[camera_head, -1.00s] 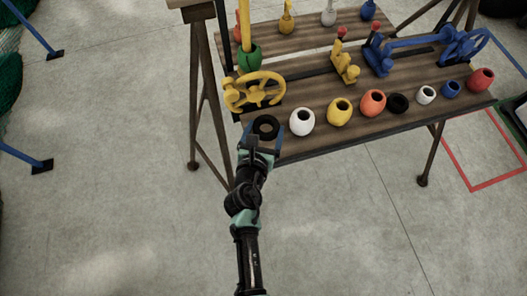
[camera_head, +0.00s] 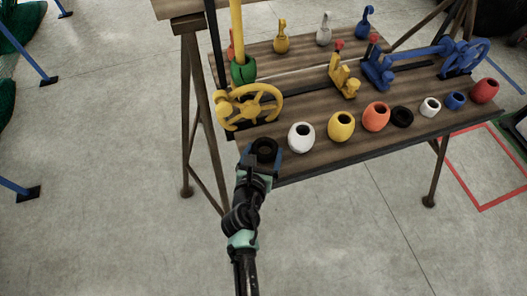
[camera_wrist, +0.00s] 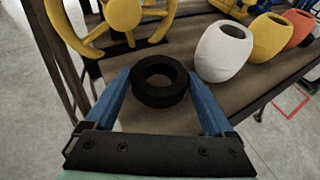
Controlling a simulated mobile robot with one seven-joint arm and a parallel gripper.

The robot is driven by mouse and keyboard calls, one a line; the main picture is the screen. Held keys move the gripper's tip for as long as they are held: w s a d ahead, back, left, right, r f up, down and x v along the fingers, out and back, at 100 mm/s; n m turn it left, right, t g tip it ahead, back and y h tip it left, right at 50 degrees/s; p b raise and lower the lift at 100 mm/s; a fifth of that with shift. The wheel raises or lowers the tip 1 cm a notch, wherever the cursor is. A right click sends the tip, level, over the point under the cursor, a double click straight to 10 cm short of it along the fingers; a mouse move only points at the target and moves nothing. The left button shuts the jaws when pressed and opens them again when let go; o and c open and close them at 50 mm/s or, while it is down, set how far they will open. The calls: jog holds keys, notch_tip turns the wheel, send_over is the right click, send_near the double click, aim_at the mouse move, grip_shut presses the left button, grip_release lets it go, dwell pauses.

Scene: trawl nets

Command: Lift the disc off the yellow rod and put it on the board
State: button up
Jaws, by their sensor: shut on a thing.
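A black ring-shaped disc (camera_wrist: 160,98) sits between the two blue fingers of my gripper (camera_wrist: 158,84), which is shut on it. In the head view the gripper (camera_head: 264,157) holds this disc at the near left corner of the wooden board (camera_head: 330,155). I cannot tell whether the disc touches the board or hangs just above it. The yellow rod (camera_head: 236,28) stands upright at the back left, with a green float-like piece (camera_head: 243,71) at its foot. No black disc shows on the visible part of the rod.
A yellow handwheel (camera_head: 250,104) stands behind my gripper. A white float (camera_head: 301,138) is close on the right, followed by a yellow float (camera_head: 341,127), an orange one (camera_head: 375,117) and another black ring (camera_head: 402,117). Open concrete floor lies in front.

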jog(key=shift+f+b, duration=0.4)
jog(key=shift+f, duration=0.25)
jog(key=o, duration=1.2)
jog(key=shift+s, duration=0.1)
jog(key=p+v, duration=0.2)
jog(key=v, duration=1)
jog(key=shift+s+a+r, duration=0.15)
jog(key=shift+s+r, duration=0.05)
jog(key=shift+s, duration=0.15)
